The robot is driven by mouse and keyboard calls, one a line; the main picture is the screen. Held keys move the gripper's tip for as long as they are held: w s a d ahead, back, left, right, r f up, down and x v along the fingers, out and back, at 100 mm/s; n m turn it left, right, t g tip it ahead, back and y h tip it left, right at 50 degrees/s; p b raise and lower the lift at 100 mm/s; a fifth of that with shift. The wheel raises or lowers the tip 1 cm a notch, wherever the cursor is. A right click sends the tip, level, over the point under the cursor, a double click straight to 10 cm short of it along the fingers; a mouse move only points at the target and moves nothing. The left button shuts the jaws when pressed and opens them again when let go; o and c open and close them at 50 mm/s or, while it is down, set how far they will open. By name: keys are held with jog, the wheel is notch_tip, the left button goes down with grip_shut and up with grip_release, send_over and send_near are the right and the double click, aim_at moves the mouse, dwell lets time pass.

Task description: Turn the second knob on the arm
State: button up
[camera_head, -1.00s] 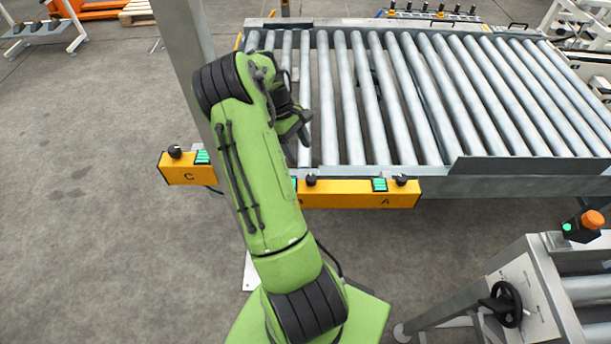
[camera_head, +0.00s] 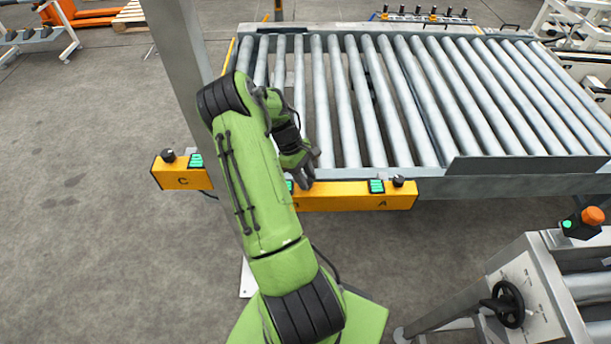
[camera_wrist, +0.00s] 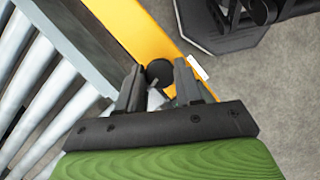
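The yellow arm (camera_head: 345,198) carries black knobs beside green displays, with labels C, B and A. The C knob (camera_head: 168,156) is at the left end and the A knob (camera_head: 398,182) at the right end. My gripper (camera_head: 306,180) is at the B position and hides the middle knob in the head view. In the wrist view, that round black knob (camera_wrist: 159,72) shows between the tips of my open gripper (camera_wrist: 157,80), with a gap visible on each side. I cannot tell how far down the fingers reach along it.
The roller conveyor (camera_head: 470,168) lies just behind the yellow arm. A grey post (camera_head: 180,60) stands at the left. A machine with a black handwheel (camera_head: 507,303) and an orange-topped button box (camera_head: 585,222) is at the lower right. Open floor lies left.

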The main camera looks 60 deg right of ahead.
jog(key=c, duration=0.3)
jog(key=m+y, duration=0.1)
jog(key=m, duration=0.2)
jog(key=shift+d+m+t+b, duration=0.1)
jog(key=shift+m+t+b, duration=0.2)
jog(key=shift+m, duration=0.1)
jog(key=shift+c, duration=0.2)
jog(key=o, duration=1)
jog(key=shift+r, duration=0.1)
jog(key=p+v, duration=0.1)
jog(key=v, duration=0.9)
jog(key=p+v, duration=0.1)
jog(key=v, duration=0.4)
jog(key=shift+w+d+r+p, duration=0.15)
jog(key=shift+d+r+p, duration=0.1)
jog(key=shift+d+p, duration=0.1)
